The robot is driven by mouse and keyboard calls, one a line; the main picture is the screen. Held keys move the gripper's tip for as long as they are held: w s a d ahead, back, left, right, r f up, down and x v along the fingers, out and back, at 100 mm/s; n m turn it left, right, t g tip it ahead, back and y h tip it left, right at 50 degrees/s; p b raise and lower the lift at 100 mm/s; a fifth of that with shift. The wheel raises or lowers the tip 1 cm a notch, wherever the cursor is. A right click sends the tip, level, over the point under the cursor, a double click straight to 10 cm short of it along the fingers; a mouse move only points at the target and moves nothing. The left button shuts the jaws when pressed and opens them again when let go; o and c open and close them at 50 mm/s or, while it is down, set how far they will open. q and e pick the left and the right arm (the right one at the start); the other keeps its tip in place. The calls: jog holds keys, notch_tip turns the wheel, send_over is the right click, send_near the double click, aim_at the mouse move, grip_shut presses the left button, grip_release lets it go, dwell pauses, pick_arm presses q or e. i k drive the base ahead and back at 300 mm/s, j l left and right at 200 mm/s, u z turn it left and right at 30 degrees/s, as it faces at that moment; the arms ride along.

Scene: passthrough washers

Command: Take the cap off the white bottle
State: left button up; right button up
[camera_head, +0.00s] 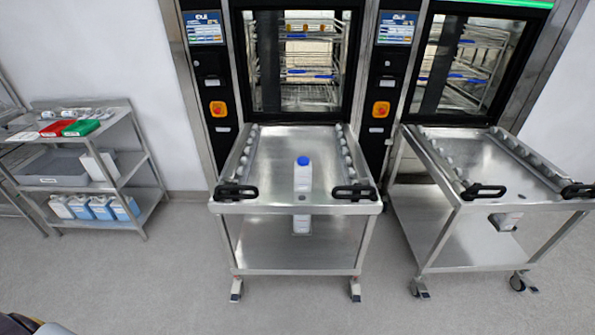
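The white bottle (302,181) stands upright on the steel top of the middle trolley (275,160), near its front edge. Its blue cap (303,160) is on the bottle's top.
Black handles (236,191) and (354,192) flank the bottle at the trolley's front. Rollers line its sides. A second trolley (450,225) stands at right, before a washer. A left shelf rack (135,150) holds red and green boxes and several bottles. The front floor (190,285) is clear.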

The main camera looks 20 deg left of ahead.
aim_at(302, 175)
jog(key=i+j, duration=0.15)
jog(key=j, duration=0.2)
jog(key=i+j+z, duration=0.1)
jog(key=j, duration=0.25)
jog(key=i+j, duration=0.2)
jog(key=j, duration=0.2)
jog(key=i+j+z, duration=0.1)
jog(key=j, duration=0.25)
